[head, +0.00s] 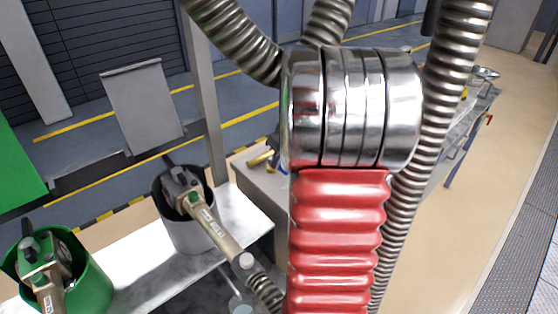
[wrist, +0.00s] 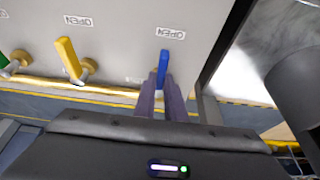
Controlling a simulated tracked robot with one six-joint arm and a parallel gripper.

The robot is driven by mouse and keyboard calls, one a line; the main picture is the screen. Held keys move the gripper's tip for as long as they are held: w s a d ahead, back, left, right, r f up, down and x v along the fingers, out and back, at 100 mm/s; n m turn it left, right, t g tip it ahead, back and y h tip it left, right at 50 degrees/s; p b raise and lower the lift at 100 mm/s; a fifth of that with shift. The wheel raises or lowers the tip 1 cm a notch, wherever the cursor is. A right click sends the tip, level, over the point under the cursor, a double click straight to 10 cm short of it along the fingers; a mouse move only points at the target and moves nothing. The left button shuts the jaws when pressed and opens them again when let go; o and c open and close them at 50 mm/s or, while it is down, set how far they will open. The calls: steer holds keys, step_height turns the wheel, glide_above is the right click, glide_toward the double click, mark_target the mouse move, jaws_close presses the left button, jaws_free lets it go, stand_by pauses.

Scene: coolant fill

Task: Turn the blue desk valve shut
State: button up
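The blue desk valve (wrist: 163,64) is a narrow blue lever on a light grey panel in the wrist view. Its upper end points up the picture toward an upside-down OPEN label (wrist: 170,33). My gripper (wrist: 162,84) has one finger on each side of the lever's lower part, with little or no gap, and looks shut on it. The lever's pivot is hidden by the fingers.
A yellow lever (wrist: 68,58) on a brass hub stands left of the blue one, with a green-handled valve (wrist: 12,66) at the far left edge. In the head view, a grey bucket (head: 190,232) and a green bucket (head: 92,285) each hold a nozzle tool on a pale bench.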

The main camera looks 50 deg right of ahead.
jaws_close()
steer(key=shift+a, duration=0.1)
